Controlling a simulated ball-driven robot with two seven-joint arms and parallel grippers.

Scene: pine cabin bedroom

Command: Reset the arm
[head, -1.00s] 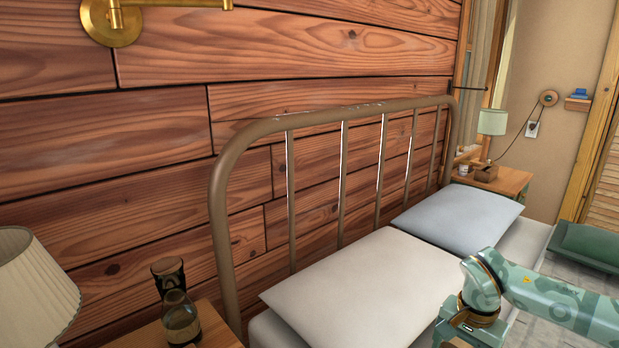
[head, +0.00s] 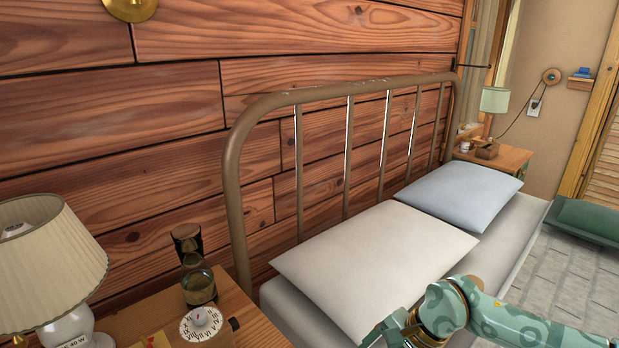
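One of my arms, pale green with gold-brown bands, comes in from the lower right over the bed. Its forward end is near the bottom edge, in front of the white pillow (head: 375,262). The gripper at its end is cut off by the frame, so no fingers show. My other arm and its gripper are out of view. I see nothing held.
A near nightstand (head: 248,318) holds a cream lamp (head: 48,262), a glass carafe (head: 197,284) and a round white dial (head: 201,324). The metal headboard (head: 232,195) stands by the plank wall. A far nightstand (head: 511,158) carries a small lamp (head: 494,102).

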